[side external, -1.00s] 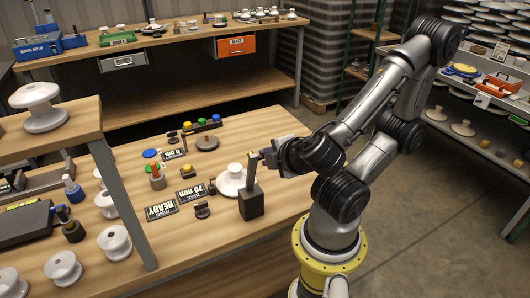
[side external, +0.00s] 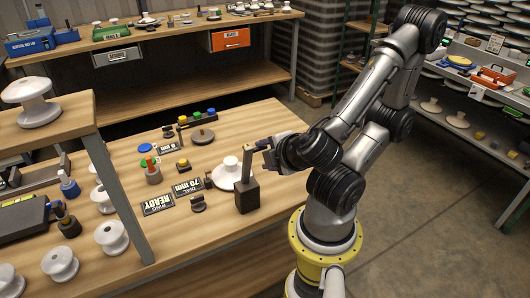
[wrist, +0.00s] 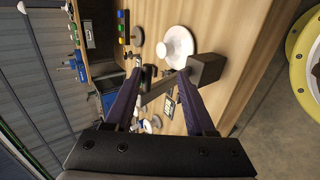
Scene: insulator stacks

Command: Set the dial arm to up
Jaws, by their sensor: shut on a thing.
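The dial stand has a dark square block (side external: 247,196) on the table and a narrow upright post (side external: 246,164) with a yellowish tip. In the wrist view the block (wrist: 208,68) and the bar rising from it (wrist: 158,90) show between my fingers. My gripper (side external: 261,145) comes from the right at the height of the post's top. It is shut on the dial arm there; the gripped part is mostly hidden, and its exact angle is hard to tell. A white insulator (side external: 230,170) stands just left of the block; it also shows in the wrist view (wrist: 178,44).
Label plates (side external: 158,205) reading READY and DIAL 70 mm lie left of the stand. A small dark part (side external: 198,203), a pen cup (side external: 153,174) and a row of coloured buttons (side external: 197,117) are close by. A raised shelf (side external: 45,125) stands at left. The table's right front is clear.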

